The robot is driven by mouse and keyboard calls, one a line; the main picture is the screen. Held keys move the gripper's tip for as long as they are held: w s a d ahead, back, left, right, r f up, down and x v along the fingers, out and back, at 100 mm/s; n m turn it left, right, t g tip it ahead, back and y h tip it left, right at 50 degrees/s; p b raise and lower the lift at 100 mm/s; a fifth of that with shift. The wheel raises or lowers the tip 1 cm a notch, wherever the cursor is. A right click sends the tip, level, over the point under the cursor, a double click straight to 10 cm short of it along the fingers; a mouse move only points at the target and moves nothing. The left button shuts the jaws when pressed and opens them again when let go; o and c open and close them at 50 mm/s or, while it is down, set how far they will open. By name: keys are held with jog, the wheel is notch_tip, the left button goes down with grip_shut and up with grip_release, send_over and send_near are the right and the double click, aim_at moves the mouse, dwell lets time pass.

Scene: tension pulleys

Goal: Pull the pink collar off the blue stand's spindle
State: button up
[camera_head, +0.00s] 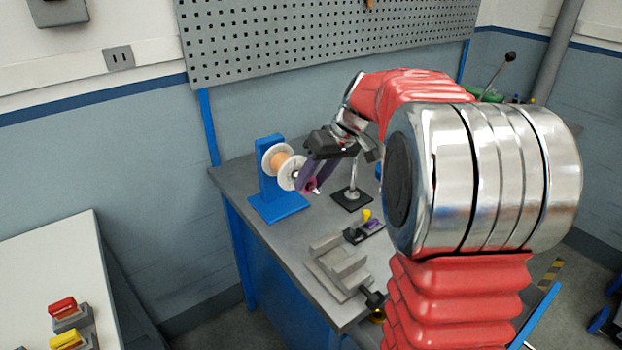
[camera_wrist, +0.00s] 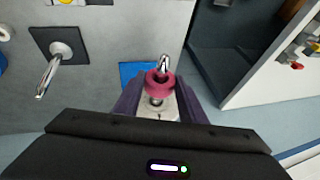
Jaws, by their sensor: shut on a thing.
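The blue stand (camera_head: 268,178) is upright on the grey bench, with a white-flanged spool (camera_head: 273,160) wound in orange on its spindle. The pink collar (camera_head: 311,186) is at the outer end of the spindle, in front of the spool. In the wrist view the pink collar (camera_wrist: 160,86) is between my two purple fingers, and the shiny spindle tip (camera_wrist: 164,62) shows just beyond it. The spindle appears to pass through the collar. My gripper (camera_head: 309,182) is shut on the collar. The fingers hide part of the spindle and spool.
A small black-based post (camera_head: 352,196) stands right of the blue stand. A grey vise-like block (camera_head: 340,265) lies nearer on the bench (camera_head: 262,235). A pegboard (camera_head: 330,40) is on the wall behind. A white table (camera_head: 40,285) with red and yellow switches is at left.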

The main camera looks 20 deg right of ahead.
jog(key=shift+s+d, duration=0.15)
jog(key=shift+s, duration=0.6)
jog(key=shift+s+d, duration=0.15)
jog(key=shift+s, duration=0.6)
jog(key=shift+s, duration=0.15)
jog(key=shift+s+d, duration=0.15)
jog(key=shift+s, duration=0.65)
jog(key=shift+s+d, duration=0.15)
jog(key=shift+s, duration=0.65)
jog(key=shift+s, duration=0.1)
jog(key=shift+s+d, duration=0.15)
jog(key=shift+s, duration=0.5)
jog(key=shift+s, duration=0.1)
jog(key=s, duration=0.3)
jog(key=shift+s+d, duration=0.35)
jog(key=shift+d, duration=0.05)
dwell(0.5)
